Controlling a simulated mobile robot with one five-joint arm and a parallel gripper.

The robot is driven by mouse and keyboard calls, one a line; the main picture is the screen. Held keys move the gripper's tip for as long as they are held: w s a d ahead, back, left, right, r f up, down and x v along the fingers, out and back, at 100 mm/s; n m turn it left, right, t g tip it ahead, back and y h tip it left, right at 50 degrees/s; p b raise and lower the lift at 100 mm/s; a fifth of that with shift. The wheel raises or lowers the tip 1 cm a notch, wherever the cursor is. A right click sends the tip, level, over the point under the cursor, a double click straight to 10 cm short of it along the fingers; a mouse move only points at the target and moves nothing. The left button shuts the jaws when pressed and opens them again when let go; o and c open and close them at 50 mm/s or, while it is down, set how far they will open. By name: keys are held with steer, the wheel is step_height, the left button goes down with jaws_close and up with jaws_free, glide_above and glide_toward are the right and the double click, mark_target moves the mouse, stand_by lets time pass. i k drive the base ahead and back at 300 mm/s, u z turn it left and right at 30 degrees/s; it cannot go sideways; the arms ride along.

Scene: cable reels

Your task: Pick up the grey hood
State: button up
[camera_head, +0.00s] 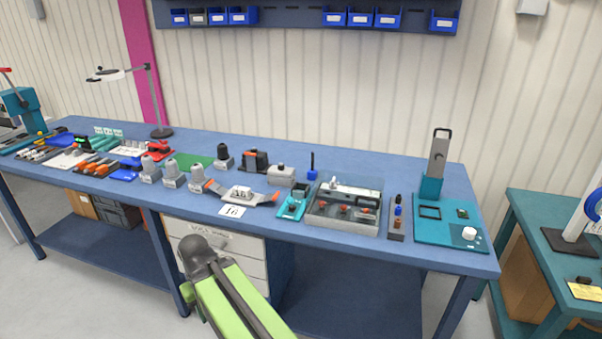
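Several small grey pieces that could be the grey hood stand on the blue bench (330,250). Three rounded grey pieces on pale square bases stand in a row left of the middle: a left one (148,165), a middle one (172,170) and a right one (197,175). A darker rounded piece (222,156) stands behind them, and a boxy light-grey piece (281,173) stands to the right. I cannot tell which one is the hood. My green arm shows at the bottom, in front of the bench; my gripper is not in view.
A clear-lidded grey case (345,219), a teal fixture (292,203) and a teal board with an upright post (448,232) fill the right side. A lamp (160,110) stands at the back left. Orange-handled tools (96,168) lie at left. The bench's front right edge is bare.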

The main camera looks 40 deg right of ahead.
mark_target(280, 175)
steer(key=i, duration=1)
